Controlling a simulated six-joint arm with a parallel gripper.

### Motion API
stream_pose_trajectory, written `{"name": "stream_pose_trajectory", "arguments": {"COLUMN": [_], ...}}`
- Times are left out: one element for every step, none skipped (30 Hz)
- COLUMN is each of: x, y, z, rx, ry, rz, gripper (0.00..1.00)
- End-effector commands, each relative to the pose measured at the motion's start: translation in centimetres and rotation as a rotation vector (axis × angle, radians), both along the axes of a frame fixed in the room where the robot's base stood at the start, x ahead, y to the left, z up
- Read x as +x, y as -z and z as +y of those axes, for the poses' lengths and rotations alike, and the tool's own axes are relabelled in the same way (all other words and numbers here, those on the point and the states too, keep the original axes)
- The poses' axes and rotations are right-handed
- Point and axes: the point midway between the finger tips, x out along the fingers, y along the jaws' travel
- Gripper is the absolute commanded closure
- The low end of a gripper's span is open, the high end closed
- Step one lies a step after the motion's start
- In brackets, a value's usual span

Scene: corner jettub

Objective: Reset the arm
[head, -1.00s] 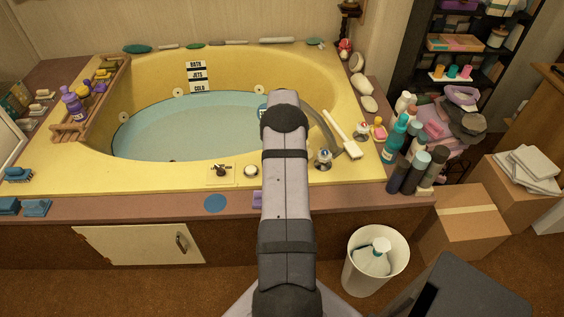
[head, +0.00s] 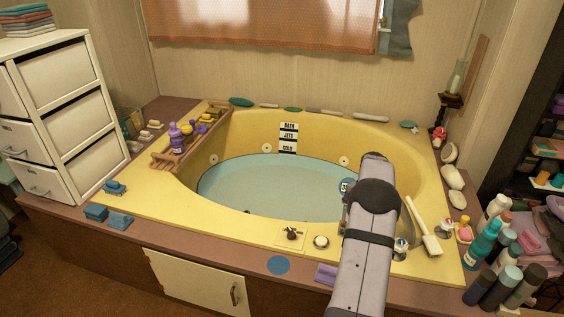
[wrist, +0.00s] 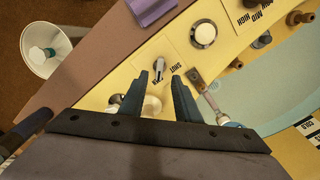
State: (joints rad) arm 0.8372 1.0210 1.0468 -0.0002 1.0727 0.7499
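My grey arm (head: 368,240) reaches forward over the near right rim of the yellow corner tub (head: 215,215). In the head view its end hides my gripper's fingers. In the wrist view my gripper (wrist: 160,75) shows two dark fingers standing apart, open, with nothing held between them. A small metal lever (wrist: 158,68) on the tub's rim shows beyond the fingertips; whether it touches them I cannot tell. A white round knob (wrist: 204,34) lies further up the rim.
Blue water (head: 260,185) fills the tub. A wooden caddy (head: 190,140) lies across the left rim. A white bin (wrist: 45,50) stands on the floor. White drawers (head: 70,100) stand at left.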

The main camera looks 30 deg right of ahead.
Motion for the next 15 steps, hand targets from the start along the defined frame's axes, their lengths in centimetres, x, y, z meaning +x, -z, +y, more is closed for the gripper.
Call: {"name": "stream_pose_trajectory", "arguments": {"x": [0.1,0.3,0.5,0.7,1.0,1.4,1.7,2.0,2.4,2.7,2.9,3.1,3.2,3.2,3.1], "y": [-0.1,-0.2,-0.5,-0.7,-1.0,-1.5,-1.8,-2.3,-2.9,-3.5,-4.0,-4.7,-5.2,-5.7,-6.4], "z": [0.3,0.5,1.0,1.4,2.0,3.0,3.9,4.9,6.5,7.8,9.2,11.1,12.7,14.3,16.5], "rx": [0.0,0.0,0.0,-0.001,-0.001,0.0,0.0,-0.001,-0.001,-0.001,-0.001,-0.002,-0.001,-0.002,-0.003], "ry": [-0.009,-0.017,-0.032,-0.048,-0.068,-0.101,-0.129,-0.163,-0.212,-0.254,-0.298,-0.361,-0.411,-0.462,-0.531], "rz": [0.0,0.0,-0.001,-0.001,-0.001,-0.001,-0.001,-0.001,-0.002,-0.002,-0.002,-0.002,-0.002,-0.003,-0.003], "gripper": [0.7,0.7,0.7,0.7,0.7,0.7,0.7,0.7,0.7,0.7,0.7,0.7,0.7,0.7,0.7]}}
